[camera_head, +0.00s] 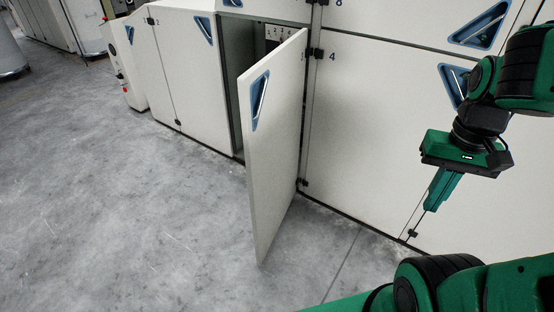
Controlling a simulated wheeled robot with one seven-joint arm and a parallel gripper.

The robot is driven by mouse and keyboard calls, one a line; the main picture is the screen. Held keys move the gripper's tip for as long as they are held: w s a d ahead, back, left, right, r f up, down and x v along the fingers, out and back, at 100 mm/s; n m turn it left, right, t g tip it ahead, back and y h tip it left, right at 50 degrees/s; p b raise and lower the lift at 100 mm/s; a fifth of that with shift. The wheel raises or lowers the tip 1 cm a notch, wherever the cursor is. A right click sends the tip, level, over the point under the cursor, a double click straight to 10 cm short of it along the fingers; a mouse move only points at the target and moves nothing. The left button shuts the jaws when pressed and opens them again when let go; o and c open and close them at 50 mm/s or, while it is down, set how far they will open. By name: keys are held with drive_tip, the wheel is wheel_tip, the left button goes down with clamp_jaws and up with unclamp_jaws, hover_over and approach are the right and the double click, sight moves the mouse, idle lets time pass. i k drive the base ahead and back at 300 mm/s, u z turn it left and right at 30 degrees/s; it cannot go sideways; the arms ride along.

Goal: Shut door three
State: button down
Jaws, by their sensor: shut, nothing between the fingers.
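Door three (270,160) is a cream panel with a blue triangular recessed handle (260,98) near its upper left edge. It stands swung out from the cabinet, hinged on its right side beside the panel marked 4. The dark opening (238,75) behind it shows a strip of small fittings inside. My gripper (431,209) hangs to the right of the door, pointing down in front of the panel marked 4. It is shut and empty, and apart from the door.
The closed panel marked 4 (370,130) fills the wall on the right, with another blue handle (453,82) partly behind my arm. Closed door 2 (190,75) is left of the opening. Grey concrete floor (130,220) is clear at the front left.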

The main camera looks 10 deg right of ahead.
sight(271, 92)
drive_tip(key=i, duration=0.9)
drive_tip(key=z, duration=0.75)
drive_tip(key=k, duration=0.35)
drive_tip(key=u, duration=0.45)
